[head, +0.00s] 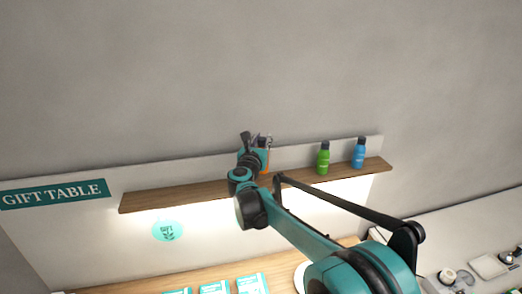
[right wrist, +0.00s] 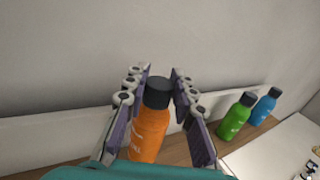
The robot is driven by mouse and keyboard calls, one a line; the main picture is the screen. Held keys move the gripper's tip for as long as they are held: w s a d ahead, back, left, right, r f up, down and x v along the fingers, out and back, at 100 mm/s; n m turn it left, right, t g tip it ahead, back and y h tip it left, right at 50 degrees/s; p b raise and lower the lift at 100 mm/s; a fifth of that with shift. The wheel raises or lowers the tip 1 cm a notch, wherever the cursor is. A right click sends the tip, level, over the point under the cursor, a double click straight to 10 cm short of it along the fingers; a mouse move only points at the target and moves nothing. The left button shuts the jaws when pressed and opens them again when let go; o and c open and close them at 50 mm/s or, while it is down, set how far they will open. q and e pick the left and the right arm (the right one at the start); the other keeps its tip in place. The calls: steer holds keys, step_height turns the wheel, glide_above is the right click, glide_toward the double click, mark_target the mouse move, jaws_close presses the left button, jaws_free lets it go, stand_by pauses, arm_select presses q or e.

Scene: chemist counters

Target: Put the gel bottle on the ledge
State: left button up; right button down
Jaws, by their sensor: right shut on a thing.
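An orange bottle with a dark cap (right wrist: 150,132) stands upright between the fingers of my right gripper (right wrist: 160,78), which is shut on it. In the head view the orange bottle (head: 265,169) shows only in part behind my right gripper (head: 260,142), at the wooden ledge (head: 185,195). The bottle's base is hidden, so I cannot tell whether it touches the ledge. Which bottle is the gel is not readable. My left gripper is not in view.
A green bottle (head: 323,160) and a blue bottle (head: 359,154) stand on the ledge to the right. The ledge's left part is bare. Teal boxes (head: 214,287) lie on the counter below. A "GIFT TABLE" sign (head: 54,193) is at the left.

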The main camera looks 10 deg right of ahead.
steer(key=shift+w+a+f, duration=0.1)
steer(key=shift+a+f, duration=0.15)
steer(key=shift+f, duration=0.25)
step_height(320, 180, down, 2)
steer(key=shift+f, duration=0.25)
steer(key=shift+w+f, duration=0.1)
steer(key=shift+f, duration=0.35)
steer(key=c, duration=1.3)
jaws_free()
steer(key=shift+f, duration=0.15)
steer(key=shift+o, duration=0.2)
